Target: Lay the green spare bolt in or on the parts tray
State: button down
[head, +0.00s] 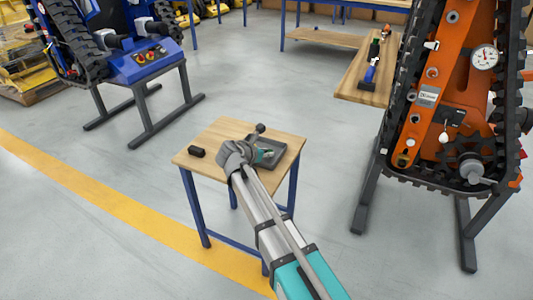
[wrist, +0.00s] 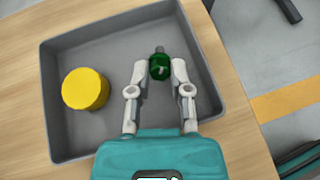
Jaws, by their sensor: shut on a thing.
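The green spare bolt (wrist: 160,67) shows in the wrist view, with a dark tip pointing away from me. My gripper (wrist: 160,72) is shut on it, one fingertip on each side. The bolt is over the inside of the grey parts tray (wrist: 52,120), near its far wall. I cannot tell whether it touches the tray floor. In the head view the parts tray (head: 277,161) lies on a small wooden table. My gripper is at the tray there, and my wrist hides part of it.
A yellow round part (wrist: 86,89) stands in the tray's left side. A small black object (head: 197,152) lies on the wooden table (head: 213,140), left of the tray. An orange tracked carrier (head: 440,100) stands right, a blue one (head: 145,60) back left. Floor around the table is clear.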

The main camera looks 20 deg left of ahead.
jog(key=shift+c, duration=2.4)
grip_release()
jog(key=shift+r, duration=0.15)
notch_tip(320, 180, up, 9)
jog(key=p, duration=0.9)
jog(key=shift+d, duration=0.1)
